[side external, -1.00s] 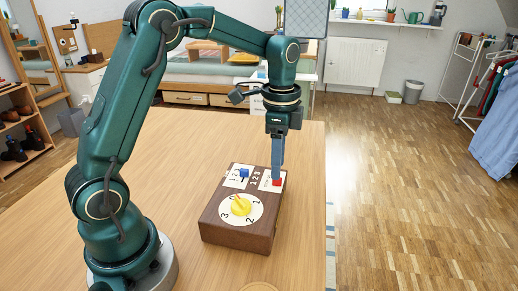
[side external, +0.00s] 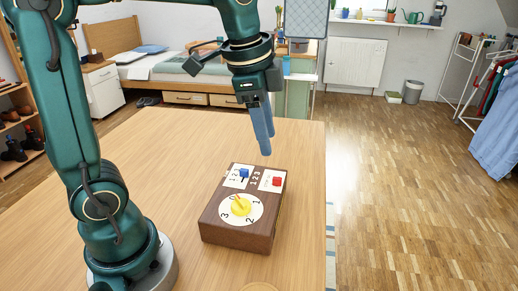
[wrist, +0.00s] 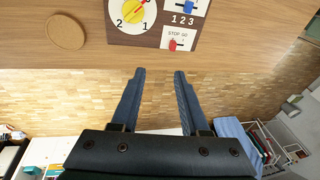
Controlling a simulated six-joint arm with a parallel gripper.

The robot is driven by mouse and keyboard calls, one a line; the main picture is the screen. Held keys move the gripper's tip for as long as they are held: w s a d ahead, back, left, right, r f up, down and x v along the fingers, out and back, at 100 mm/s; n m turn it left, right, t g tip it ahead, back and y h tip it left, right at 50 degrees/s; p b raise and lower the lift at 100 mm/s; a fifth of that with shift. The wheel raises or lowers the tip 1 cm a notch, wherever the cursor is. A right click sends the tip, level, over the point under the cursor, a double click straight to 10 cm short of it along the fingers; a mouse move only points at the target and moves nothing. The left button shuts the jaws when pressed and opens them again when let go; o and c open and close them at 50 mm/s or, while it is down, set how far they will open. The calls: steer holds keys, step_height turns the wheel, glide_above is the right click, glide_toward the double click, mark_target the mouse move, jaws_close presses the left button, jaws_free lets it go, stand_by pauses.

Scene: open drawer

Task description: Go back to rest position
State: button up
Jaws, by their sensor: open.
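My gripper (side external: 264,152) is open and empty in the air, above and behind the control box in the side view. In the wrist view its two blue fingers (wrist: 159,72) are apart with nothing between them. The brown control box (side external: 237,235) rests on the table. It has a yellow dial (side external: 240,206) on a white numbered disc, a blue switch (side external: 243,173) and a red switch (side external: 277,181). The fingers are clear of the box. The wrist view shows the box (wrist: 150,37) at the top, partly cut off.
The wooden table (side external: 160,160) is mostly bare around the box. A round cork-coloured disc (wrist: 65,31) lies on it. A bed (side external: 150,65), a white nightstand (side external: 104,90) and a clothes rack (side external: 462,70) stand farther off, beyond the table.

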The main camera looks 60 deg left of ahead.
steer(key=s+d+f+n+t, duration=0.2)
steer(key=s+f+n, duration=0.1)
steer(key=s+n, duration=0.5)
steer(key=shift+s+f+n+t, duration=0.3)
steer(key=shift+s+f+t, duration=0.1)
steer(key=shift+s, duration=0.8)
